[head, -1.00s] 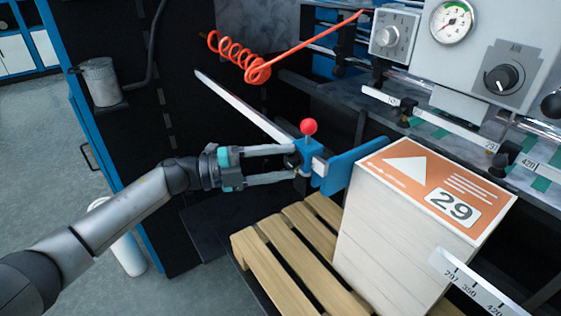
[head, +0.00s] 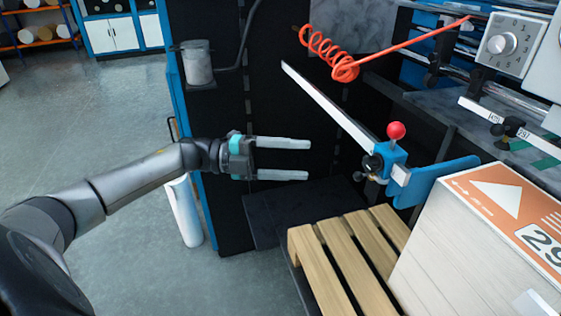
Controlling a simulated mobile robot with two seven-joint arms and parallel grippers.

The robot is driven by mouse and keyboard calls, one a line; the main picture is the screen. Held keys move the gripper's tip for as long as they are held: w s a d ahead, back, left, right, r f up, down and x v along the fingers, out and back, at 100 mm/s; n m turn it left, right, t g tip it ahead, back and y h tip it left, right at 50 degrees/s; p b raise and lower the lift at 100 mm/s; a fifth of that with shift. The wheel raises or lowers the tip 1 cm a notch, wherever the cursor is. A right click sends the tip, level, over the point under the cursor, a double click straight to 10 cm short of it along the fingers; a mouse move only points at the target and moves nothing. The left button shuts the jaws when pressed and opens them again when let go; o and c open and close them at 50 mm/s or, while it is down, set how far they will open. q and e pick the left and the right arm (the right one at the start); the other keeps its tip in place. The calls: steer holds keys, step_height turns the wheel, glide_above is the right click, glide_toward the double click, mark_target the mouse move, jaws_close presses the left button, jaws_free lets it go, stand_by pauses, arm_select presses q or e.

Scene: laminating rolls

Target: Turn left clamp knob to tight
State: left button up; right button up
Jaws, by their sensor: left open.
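The blue clamp block (head: 391,160) sits on a pale slanted rail (head: 330,104). A red ball (head: 396,131) stands on top of it. A small dark round knob (head: 373,163) is on the block's left side, facing my left gripper; its markings are too small to read. My left gripper (head: 309,160) is open and empty, its two fingers pointing right at the clamp. It is clear of the knob, with a gap between fingertips and block. My right gripper is out of view.
A blue plate (head: 434,180) extends right from the clamp beside a tall stack (head: 460,245) with an orange top. A wooden pallet (head: 345,262) lies below. A coiled orange hose (head: 330,52) hangs above. A dial box (head: 511,43) is at upper right.

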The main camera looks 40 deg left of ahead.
arm_select(q)
steer(key=shift+v, duration=1.35)
